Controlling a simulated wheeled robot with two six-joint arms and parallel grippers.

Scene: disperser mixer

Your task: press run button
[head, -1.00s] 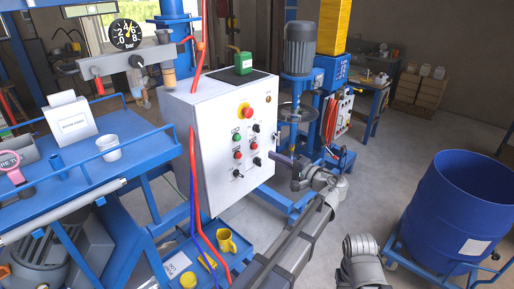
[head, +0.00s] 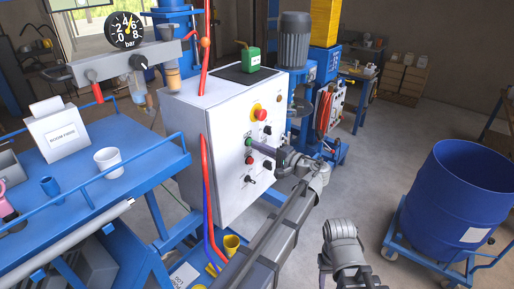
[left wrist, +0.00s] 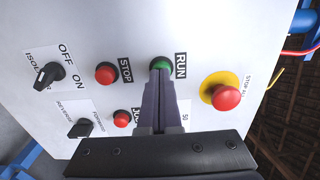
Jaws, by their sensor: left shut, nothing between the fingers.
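The white control box (head: 208,165) stands in the middle of the head view. Its green RUN button (left wrist: 160,62) shows in the left wrist view, partly covered by my fingertips. The button is a small green spot (head: 249,142) in the head view. My left gripper (head: 255,147) is shut and empty, with its fingertips at the panel. In the left wrist view the closed left fingers (left wrist: 160,75) overlap the lower part of the button; I cannot tell whether it is pushed in. My right gripper's fingers do not show.
The red STOP button (left wrist: 106,73) and a red jog button (left wrist: 122,118) lie left of my fingers, the red emergency stop (left wrist: 226,97) right. A blue drum (head: 455,205) stands on a dolly at right. A blue bench (head: 95,170) is at left.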

